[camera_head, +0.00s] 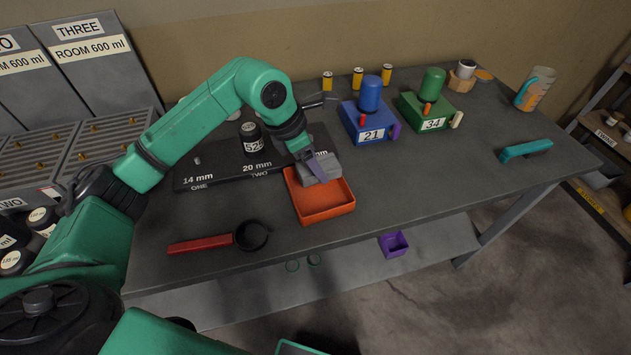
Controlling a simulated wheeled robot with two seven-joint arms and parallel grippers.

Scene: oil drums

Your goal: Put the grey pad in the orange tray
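The orange tray (323,217) lies on the grey table near its front edge, and the visible part of its floor is bare. The grey pad (328,168) is at the tray's back edge, overlapping the rim in the picture. I cannot tell whether the pad touches the tray. My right gripper is out of view.
A black board (220,173) with size labels lies behind the tray, with a dark can (252,140) on it. A red-handled black ladle (218,242) lies front left. Blue (368,122) and green (427,112) dispensers stand behind right.

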